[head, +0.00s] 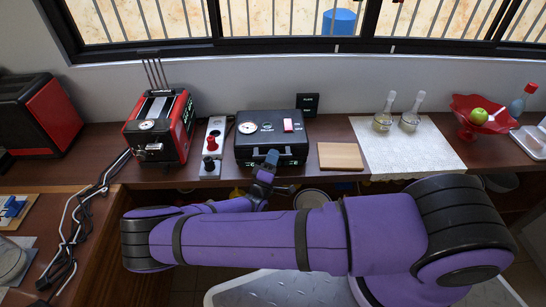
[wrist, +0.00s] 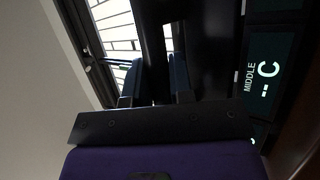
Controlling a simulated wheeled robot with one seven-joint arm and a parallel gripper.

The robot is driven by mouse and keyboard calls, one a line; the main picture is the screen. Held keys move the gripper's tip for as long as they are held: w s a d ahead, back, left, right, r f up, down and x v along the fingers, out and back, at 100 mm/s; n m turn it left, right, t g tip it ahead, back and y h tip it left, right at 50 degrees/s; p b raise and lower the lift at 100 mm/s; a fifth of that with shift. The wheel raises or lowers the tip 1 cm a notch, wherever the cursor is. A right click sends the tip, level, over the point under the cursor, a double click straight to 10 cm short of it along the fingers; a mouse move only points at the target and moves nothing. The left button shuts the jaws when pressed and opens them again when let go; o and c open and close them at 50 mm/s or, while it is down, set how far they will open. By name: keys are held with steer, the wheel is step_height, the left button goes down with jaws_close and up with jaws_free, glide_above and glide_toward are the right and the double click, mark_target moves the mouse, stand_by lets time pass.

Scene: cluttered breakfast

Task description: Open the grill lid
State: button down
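The grill (head: 271,146) is a black box with a dial and a pink-and-white switch on its top, on the counter under the window. Its lid looks closed in the head view. My gripper (head: 270,163) is at the grill's front edge, reached from below and in front. In the wrist view my gripper's two fingers (wrist: 156,82) stand apart with a dark bar (wrist: 152,40) between them, which looks like the grill's handle. I cannot tell whether the fingers press on it. A dark panel with "MIDDLE" and "C" lettering (wrist: 265,85) shows at the right.
A red toaster-like machine (head: 161,128) stands left of the grill, with red and black shakers (head: 211,143) between. A wooden board (head: 340,157) lies to the right, then two bottles (head: 397,112) on a white mat (head: 440,155). A window (head: 290,18) is behind.

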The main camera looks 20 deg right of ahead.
steer(key=shift+r, duration=0.1)
steer(key=shift+w+r, duration=0.1)
steer(key=shift+r, duration=0.4)
steer(key=w+d+r+n+g+y, duration=0.2)
steer(key=w+r+g+y, duration=0.15)
steer(key=w+r, duration=0.4)
steer(key=w+d+r+n+g+y, duration=0.25)
steer(key=w+r+y, duration=0.2)
steer(key=r, duration=0.55)
steer(key=w+d+r+h, duration=0.1)
steer(key=w+d+r, duration=0.1)
steer(key=w, duration=0.8)
steer(key=shift+d+r+g, duration=0.3)
steer(key=shift+d+r, duration=0.05)
steer(key=shift+r, duration=0.25)
steer(key=shift+n, duration=0.25)
steer(key=c, duration=1.3)
jaws_free()
